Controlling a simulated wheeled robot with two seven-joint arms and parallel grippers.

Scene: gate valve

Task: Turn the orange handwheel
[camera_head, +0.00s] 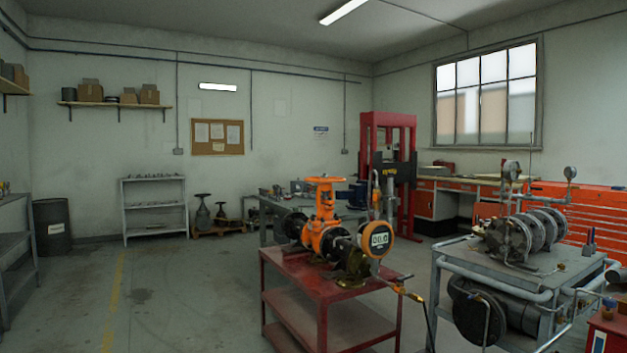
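The orange handwheel (324,181) sits level on top of the upright stem of an orange gate valve (322,212). It is seen nearly edge-on, so its spokes are hard to make out. The valve is set in a dark flanged pipe assembly on a red cart (290,262) in the middle of the view. A round gauge with an orange rim (378,240) is right of the valve. Nothing touches the handwheel. Neither of my grippers is in view.
A grey metal cart (470,262) with flanged machinery stands to the right. A thin bent rod (415,297) juts out beside the red cart. A red press frame (388,125) and a workbench are behind. The floor (160,290) at left is clear.

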